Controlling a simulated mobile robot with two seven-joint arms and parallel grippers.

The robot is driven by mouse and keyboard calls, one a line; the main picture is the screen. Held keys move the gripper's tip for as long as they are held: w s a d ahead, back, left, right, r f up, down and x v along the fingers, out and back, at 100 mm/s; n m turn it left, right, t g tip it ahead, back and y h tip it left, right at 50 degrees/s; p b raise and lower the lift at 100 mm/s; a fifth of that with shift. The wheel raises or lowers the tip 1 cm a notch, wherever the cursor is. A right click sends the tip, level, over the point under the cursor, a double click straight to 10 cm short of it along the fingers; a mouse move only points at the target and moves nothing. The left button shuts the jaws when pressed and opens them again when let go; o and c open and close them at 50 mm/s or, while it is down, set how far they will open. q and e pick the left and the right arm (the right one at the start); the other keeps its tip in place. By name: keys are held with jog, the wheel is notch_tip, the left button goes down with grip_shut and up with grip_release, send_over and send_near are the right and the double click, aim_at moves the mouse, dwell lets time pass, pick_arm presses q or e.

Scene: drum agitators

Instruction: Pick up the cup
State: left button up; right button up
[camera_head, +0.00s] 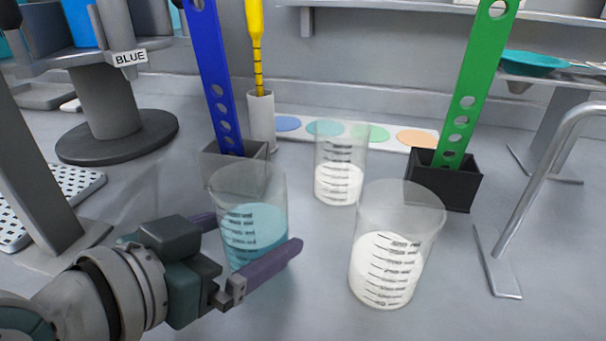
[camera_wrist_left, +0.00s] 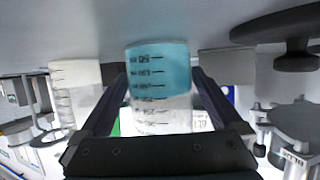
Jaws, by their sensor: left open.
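A clear graduated cup (camera_head: 254,238) with teal liquid stands upright on the grey bench. My left gripper (camera_head: 250,245) is open, with one finger in front of this cup and the other behind its left side. In the left wrist view the teal cup (camera_wrist_left: 158,75) shows between the two fingers of the gripper (camera_wrist_left: 160,100); I cannot tell whether they touch it. Two more clear cups hold white contents: a large one (camera_head: 388,265) to the right and a smaller one (camera_head: 340,180) farther back. My right gripper does not show.
Behind the cups stand a blue perforated strip (camera_head: 212,75) in a grey holder, a yellow stick (camera_head: 256,50) in a white holder, and a green strip (camera_head: 475,85) in a black holder (camera_head: 445,185). A palette with coloured spots (camera_head: 372,133) lies behind. A metal tube frame (camera_head: 530,190) stands right.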

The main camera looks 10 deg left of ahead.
pick_arm(q)
jog(key=shift+w+d+f, duration=0.2)
jog(key=shift+w, duration=0.3)
jog(key=c, duration=1.2)
jog(key=shift+c, duration=0.6)
jog(key=shift+r, duration=0.15)
